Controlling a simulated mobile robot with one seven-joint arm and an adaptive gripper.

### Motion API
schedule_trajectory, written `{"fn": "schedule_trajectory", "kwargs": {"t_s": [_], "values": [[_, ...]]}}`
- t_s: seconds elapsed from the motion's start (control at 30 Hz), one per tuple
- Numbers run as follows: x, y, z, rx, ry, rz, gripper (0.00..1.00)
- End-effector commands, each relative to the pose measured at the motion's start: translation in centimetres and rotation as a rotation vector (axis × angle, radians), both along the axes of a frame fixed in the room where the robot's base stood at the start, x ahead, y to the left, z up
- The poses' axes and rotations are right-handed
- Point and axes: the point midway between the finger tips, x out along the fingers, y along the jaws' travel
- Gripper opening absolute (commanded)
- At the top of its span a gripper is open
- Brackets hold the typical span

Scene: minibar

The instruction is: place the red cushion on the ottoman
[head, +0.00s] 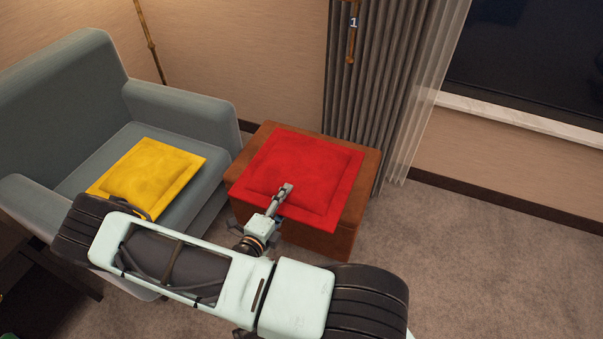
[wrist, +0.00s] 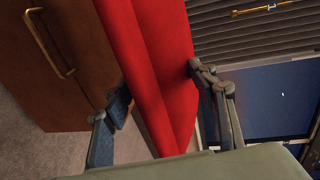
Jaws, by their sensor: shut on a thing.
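The red cushion (head: 305,168) is square with a flat border. In the head view it lies over the top of a brown box-shaped piece (head: 366,168), seemingly the ottoman, and its near edge overhangs the front. I cannot tell whether it rests fully on the top. My gripper (head: 286,190) is at the cushion's near edge. In the wrist view the cushion (wrist: 165,45) passes between the fingers of my gripper (wrist: 158,80), which is shut on it. The brown piece's front with a gold handle (wrist: 50,45) shows at the left there.
A grey-blue armchair (head: 75,85) with a yellow cushion (head: 150,172) stands just left of the brown piece. A grey curtain (head: 385,80) hangs close behind it, beside a dark window (head: 530,55). The carpet (head: 470,260) at the right is clear.

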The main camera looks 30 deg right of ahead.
Motion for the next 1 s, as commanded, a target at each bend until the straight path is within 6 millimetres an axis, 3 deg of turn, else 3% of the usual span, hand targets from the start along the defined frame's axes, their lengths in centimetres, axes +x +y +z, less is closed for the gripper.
{"fn": "schedule_trajectory", "kwargs": {"t_s": [0.23, 0.6, 0.8, 1.0], "values": [[0.5, -1.2, -1.9, -0.006, -0.008, 0.0, 0.06], [7.7, -6.0, -5.9, -0.006, -0.01, 0.0, 0.06], [10.1, -7.4, -9.7, -0.005, -0.007, 0.001, 0.06], [11.1, -8.0, -10.8, -0.006, -0.007, 0.003, 0.06]]}}
